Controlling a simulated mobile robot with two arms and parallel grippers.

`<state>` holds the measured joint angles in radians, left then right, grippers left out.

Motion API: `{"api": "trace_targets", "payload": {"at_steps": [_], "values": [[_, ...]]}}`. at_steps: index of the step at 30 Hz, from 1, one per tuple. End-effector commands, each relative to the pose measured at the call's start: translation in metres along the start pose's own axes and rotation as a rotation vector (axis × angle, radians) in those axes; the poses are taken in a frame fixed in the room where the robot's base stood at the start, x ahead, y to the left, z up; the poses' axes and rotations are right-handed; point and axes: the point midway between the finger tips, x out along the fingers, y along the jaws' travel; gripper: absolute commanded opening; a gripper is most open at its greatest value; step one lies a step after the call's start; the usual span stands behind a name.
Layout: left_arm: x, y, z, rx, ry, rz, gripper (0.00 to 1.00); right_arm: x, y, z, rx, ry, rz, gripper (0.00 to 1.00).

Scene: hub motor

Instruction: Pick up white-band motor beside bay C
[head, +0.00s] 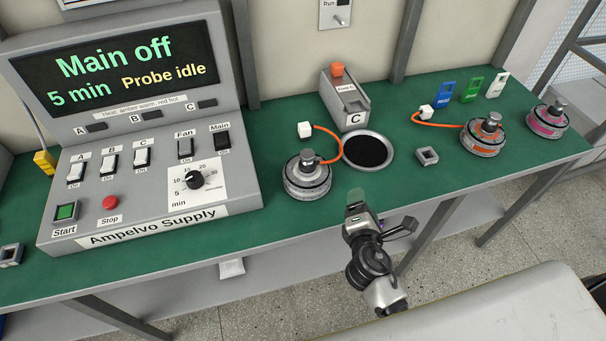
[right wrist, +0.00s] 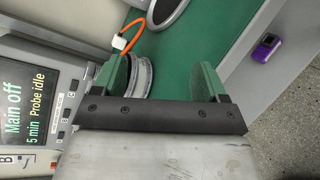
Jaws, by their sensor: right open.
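The white-band motor (head: 307,180) stands upright on the green bench, left of bay C's round black pad (head: 366,151). Its orange lead ends in a white plug (head: 305,129) behind it. My right gripper (head: 357,200) is in front of the bench, to the right of the motor and apart from it. In the right wrist view my right gripper (right wrist: 160,75) is open and empty. The motor (right wrist: 140,76) shows beyond the fingers, partly hidden by the left finger. The white plug also shows there (right wrist: 119,42). My left gripper is not in view.
The Ampelvo Supply console (head: 150,180) stands left of the motor. The box marked C (head: 345,100) stands behind the pad. An orange-band motor (head: 483,138) and a pink-band motor (head: 547,120) stand at right. A small square grey part (head: 427,156) lies right of the pad.

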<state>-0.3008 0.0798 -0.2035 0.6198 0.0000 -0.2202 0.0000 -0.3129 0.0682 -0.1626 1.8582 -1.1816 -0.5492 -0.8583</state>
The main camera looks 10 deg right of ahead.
Motion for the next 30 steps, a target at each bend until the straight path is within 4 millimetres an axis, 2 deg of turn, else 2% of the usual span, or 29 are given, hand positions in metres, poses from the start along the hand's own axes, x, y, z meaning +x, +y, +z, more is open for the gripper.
{"api": "trace_targets", "payload": {"at_steps": [4, 7, 9, 12, 16, 24, 30], "values": [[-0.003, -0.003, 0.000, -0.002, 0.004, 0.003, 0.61, 0.006, 0.036, -0.016, -0.356, 0.004, 0.176, 0.73], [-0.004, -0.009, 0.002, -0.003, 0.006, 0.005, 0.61, 0.005, 0.060, -0.036, -0.648, 0.000, 0.303, 0.73], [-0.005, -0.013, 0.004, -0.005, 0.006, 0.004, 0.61, 0.004, 0.072, -0.050, -0.823, -0.002, 0.373, 0.73], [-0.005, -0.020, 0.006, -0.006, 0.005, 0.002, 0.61, 0.003, 0.081, -0.063, -0.982, -0.006, 0.435, 0.73], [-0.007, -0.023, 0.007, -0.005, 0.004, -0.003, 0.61, 0.011, 0.087, -0.069, -1.053, -0.009, 0.462, 0.73], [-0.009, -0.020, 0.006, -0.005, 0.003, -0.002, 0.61, 0.049, 0.100, -0.076, -1.050, -0.008, 0.459, 0.73], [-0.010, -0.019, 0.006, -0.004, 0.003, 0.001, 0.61, 0.062, 0.107, -0.079, -1.050, -0.008, 0.459, 0.73]]}}
